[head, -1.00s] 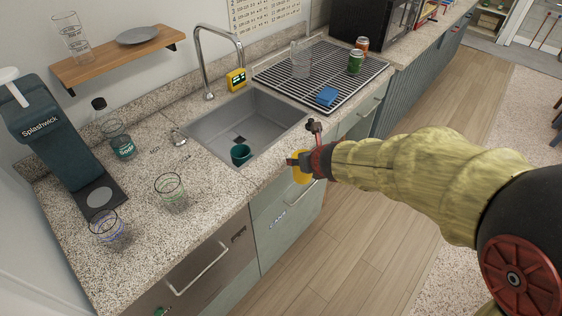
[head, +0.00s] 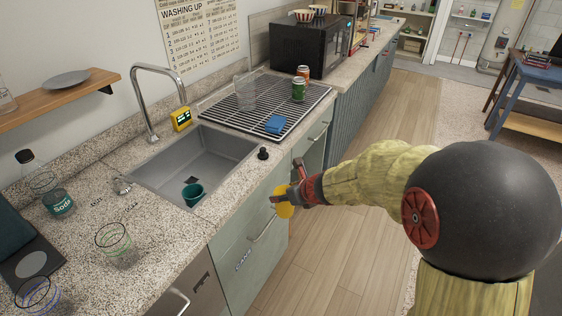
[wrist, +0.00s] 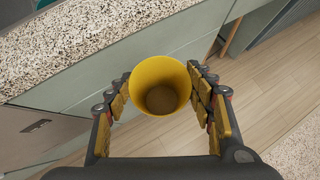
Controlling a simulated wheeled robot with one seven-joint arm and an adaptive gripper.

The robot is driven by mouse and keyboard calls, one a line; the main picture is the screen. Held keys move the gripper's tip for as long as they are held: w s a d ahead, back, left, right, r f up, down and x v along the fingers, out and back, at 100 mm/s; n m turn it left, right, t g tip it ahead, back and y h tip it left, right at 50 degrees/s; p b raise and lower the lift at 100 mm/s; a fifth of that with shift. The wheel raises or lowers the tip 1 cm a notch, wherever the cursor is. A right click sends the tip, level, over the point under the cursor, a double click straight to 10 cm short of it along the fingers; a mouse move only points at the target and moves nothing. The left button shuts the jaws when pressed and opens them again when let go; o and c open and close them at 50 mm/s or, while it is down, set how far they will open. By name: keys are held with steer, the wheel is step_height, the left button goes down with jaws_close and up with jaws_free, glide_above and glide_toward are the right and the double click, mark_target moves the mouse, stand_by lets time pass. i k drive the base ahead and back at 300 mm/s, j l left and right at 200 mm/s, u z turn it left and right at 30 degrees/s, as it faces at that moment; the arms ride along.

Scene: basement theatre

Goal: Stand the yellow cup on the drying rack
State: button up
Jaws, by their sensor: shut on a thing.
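The yellow cup (head: 284,203) is held in my gripper (head: 284,196), in front of the cabinet fronts and below the counter's edge. In the wrist view the yellow cup (wrist: 160,88) sits between the two fingers of my gripper (wrist: 162,98), its open mouth facing the camera and its inside looking empty. The drying rack (head: 222,112) is a dark wire grid on the counter, right of the sink.
A black knob-like item (head: 263,153) stands at the counter edge near the rack. A black microwave (head: 305,45) stands behind the rack. The rack's front and left parts show bare grid. The wooden floor (head: 330,245) is clear.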

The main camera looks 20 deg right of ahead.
mark_target(280, 109)
steer(key=i+z, duration=0.15)
steer(key=z, duration=0.3)
steer(key=i+z, duration=0.2)
steer(key=z, duration=0.25)
